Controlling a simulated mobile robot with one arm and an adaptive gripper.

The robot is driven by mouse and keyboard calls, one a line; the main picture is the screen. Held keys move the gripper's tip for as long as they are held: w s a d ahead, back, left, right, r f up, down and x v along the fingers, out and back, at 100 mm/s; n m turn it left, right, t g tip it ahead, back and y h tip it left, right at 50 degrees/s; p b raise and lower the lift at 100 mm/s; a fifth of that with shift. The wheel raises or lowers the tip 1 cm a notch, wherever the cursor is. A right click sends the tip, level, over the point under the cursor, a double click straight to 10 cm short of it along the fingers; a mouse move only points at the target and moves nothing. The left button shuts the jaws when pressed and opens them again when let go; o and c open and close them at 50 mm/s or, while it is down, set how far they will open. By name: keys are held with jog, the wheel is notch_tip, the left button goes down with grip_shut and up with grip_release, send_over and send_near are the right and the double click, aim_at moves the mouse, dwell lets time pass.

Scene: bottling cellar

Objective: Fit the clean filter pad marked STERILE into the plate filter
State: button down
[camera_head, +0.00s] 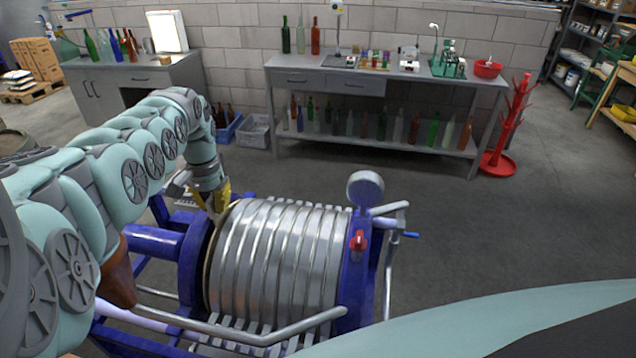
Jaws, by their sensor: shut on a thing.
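The plate filter (275,255) stands in front of me, a row of silver ribbed plates on a blue frame. My gripper (217,208), with yellow fingers, points down at the left end of the plate stack, close to the blue end plate (191,270). It is shut on a thin, pale tan thing that looks like a filter pad (211,240), whose edge shows beside the leftmost plates. Most of the pad is hidden by the plates and the fingers. No STERILE mark can be read, and I cannot tell how deep the pad sits.
A round gauge (366,188), a red valve handle (358,240) and silver pipes stand at the filter's right end. Behind are a grey workbench (300,72) with bottles, a red bottle tree (508,130) and crates (254,130). The floor to the right is clear.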

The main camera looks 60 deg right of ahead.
jog(key=shift+w+f+b, duration=0.1)
jog(key=shift+f+b, duration=0.25)
dwell(0.3)
jog(key=c, duration=1.1)
grip_release()
jog(key=shift+o, duration=0.2)
